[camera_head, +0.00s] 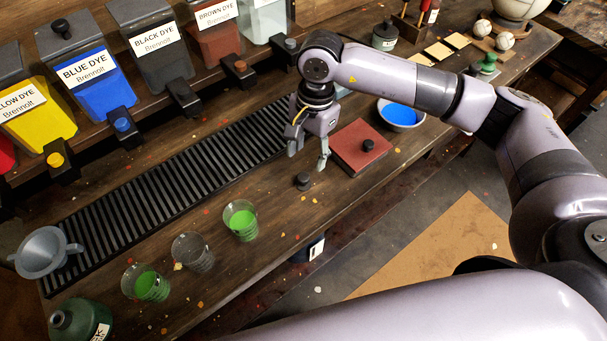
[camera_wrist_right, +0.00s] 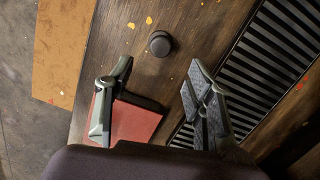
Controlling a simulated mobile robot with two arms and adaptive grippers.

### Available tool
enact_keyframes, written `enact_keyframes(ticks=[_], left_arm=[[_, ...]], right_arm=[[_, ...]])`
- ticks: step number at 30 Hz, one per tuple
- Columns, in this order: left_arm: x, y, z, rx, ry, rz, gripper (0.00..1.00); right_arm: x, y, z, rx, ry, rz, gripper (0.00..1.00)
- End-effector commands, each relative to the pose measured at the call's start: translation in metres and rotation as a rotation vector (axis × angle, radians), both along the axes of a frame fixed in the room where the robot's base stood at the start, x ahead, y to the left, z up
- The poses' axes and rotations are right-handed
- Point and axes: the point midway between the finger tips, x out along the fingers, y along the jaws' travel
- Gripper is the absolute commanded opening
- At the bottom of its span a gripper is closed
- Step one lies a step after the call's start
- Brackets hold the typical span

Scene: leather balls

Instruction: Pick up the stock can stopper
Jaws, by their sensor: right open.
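A small black stopper (camera_head: 303,181) lies on the wooden workbench near its front edge. In the right wrist view the stopper (camera_wrist_right: 160,43) shows as a dark round knob on bare wood, ahead of and between the finger tips. My right gripper (camera_head: 308,158) is open and empty, pointing down above the bench just behind the stopper, not touching it. Its two spread fingers also show in the right wrist view (camera_wrist_right: 161,75). A dark green can (camera_head: 80,322) with a partly cut-off label stands at the lower left. My left gripper is not in view.
Cups with green liquid (camera_head: 241,221) stand to the left. A black slatted grate (camera_head: 170,182) runs behind, below the dye containers (camera_head: 88,82).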

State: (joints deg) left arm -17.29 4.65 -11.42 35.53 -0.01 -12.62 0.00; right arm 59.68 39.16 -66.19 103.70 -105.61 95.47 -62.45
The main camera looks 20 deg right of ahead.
Motion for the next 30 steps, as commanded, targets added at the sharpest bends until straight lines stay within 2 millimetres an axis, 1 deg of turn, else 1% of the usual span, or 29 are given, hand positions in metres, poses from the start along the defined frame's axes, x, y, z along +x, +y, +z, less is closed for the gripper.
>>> enact_keyframes(ticks=[1,4,9,12,16,18,21,24,29,30], left_arm=[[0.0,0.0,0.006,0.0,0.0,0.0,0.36],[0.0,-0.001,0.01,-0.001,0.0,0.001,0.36],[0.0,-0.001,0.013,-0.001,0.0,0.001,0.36],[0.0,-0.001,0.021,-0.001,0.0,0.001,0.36],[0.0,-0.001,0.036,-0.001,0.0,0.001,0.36],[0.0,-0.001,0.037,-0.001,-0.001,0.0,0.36],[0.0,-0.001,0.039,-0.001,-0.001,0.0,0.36],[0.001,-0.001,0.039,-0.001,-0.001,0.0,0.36],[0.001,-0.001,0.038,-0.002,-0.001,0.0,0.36],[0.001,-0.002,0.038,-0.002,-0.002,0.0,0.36]], right_arm=[[-0.002,0.001,-0.008,0.0,0.004,0.0,0.49],[-0.002,0.003,-0.022,0.001,0.003,0.0,0.49],[-0.003,0.004,-0.034,0.001,0.001,0.0,0.49],[-0.005,0.007,-0.041,0.002,0.003,-0.001,0.49],[-0.009,0.011,-0.059,0.001,0.005,0.001,0.49],[-0.009,0.012,-0.071,0.001,0.003,-0.001,0.49],[-0.009,0.013,-0.081,0.002,0.0,-0.001,0.49],[-0.009,0.013,-0.085,0.001,0.0,0.001,0.49],[-0.009,0.013,-0.085,0.002,-0.001,0.001,0.49],[-0.009,0.013,-0.085,0.002,-0.001,0.0,0.47]])
